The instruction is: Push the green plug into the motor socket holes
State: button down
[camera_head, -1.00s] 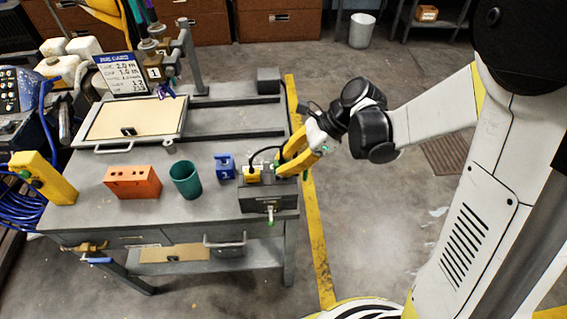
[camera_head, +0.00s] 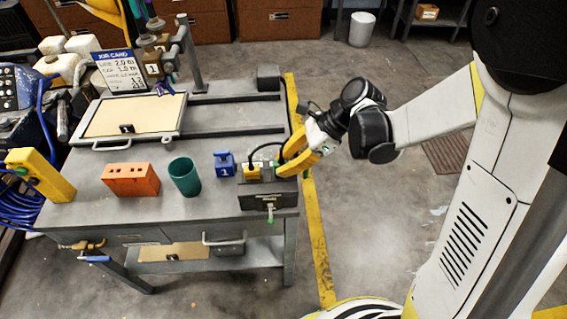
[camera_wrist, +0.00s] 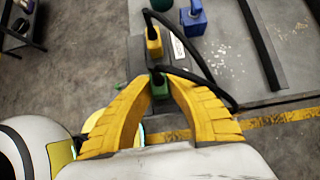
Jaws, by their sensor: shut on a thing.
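The green plug (camera_wrist: 158,79) is between the tips of my gripper's yellow fingers (camera_wrist: 160,92) in the wrist view. My gripper is shut on it, over the dark grey motor box (camera_head: 262,201) at the table's front right corner. In the head view my gripper (camera_head: 281,171) is low at the right of the box top and mostly hides the plug. A yellow plug (camera_head: 251,172) stands upright on the same box, beside the green one; it also shows in the wrist view (camera_wrist: 154,43). The socket holes under the green plug are hidden, so I cannot tell how deep it sits.
A black cable (camera_wrist: 203,75) loops beside both plugs. A blue block marked 1 (camera_head: 225,164), a teal cup (camera_head: 185,178) and an orange block with holes (camera_head: 130,180) stand left of the box. A green-tipped fitting (camera_head: 270,211) sticks out at the box front.

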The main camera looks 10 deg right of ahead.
jog(key=shift+f+b, duration=0.7)
jog(key=shift+f, duration=0.15)
dwell(0.5)
jog(key=c, duration=0.9)
grip_release()
jog(key=shift+c, duration=0.2)
jog(key=p+v, duration=0.4)
jog(key=v, duration=0.3)
dwell(0.4)
jog(key=s+d+r+n+t+h, duration=0.7)
jog(key=s+r+n, duration=0.3)
jog(key=n, duration=0.8)
jog(key=shift+s+d+h, duration=0.35)
jog(key=shift+d+h, duration=0.15)
jog(key=shift+d, duration=0.2)
